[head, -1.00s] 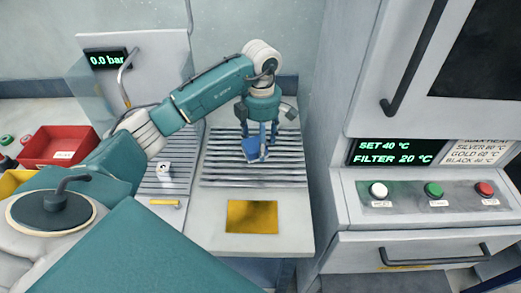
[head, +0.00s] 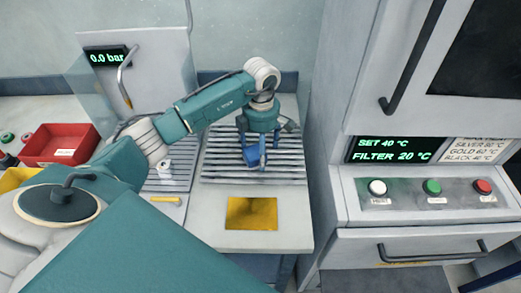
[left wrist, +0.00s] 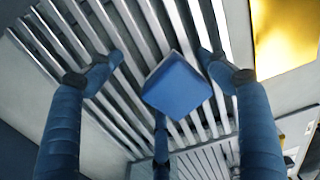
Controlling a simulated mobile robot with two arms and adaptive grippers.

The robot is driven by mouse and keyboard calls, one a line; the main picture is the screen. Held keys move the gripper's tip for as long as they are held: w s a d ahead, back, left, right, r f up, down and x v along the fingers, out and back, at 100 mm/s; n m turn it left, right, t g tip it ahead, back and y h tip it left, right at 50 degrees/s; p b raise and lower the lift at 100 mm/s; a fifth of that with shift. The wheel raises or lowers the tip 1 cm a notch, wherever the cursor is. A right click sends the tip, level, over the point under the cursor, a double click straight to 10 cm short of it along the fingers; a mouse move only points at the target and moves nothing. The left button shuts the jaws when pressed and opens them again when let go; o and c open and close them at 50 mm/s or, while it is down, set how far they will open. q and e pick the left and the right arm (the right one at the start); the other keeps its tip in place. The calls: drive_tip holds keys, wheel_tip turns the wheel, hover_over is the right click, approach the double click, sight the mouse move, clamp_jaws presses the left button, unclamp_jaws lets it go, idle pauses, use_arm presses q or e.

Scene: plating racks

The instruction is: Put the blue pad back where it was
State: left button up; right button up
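The blue pad (head: 250,156) is on the slatted rack (head: 222,168), below my left gripper. In the left wrist view the pad (left wrist: 177,86) sits tilted over the metal slats, between the spread fingers. My left gripper (head: 257,146) is open above the rack and points down. In the left wrist view the two side fingers stand clear of the pad, with a gap on each side. A third, dark finger is partly hidden behind the pad's lower edge, so I cannot tell whether it touches. My right gripper is in no view.
A gold plate (head: 252,214) lies on the counter in front of the rack. A second slatted rack with a small white item (head: 166,165) and a yellow piece (head: 166,200) is to the left. A red bin (head: 58,146) stands far left. A cabinet with buttons (head: 432,187) borders the right.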

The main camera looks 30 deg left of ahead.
use_arm(q)
drive_tip(key=shift+r, duration=0.1)
drive_tip(key=shift+r, duration=0.25)
wheel_tip(320, 180, up, 12)
drive_tip(key=b, duration=0.3)
drive_tip(key=shift+f, duration=0.15)
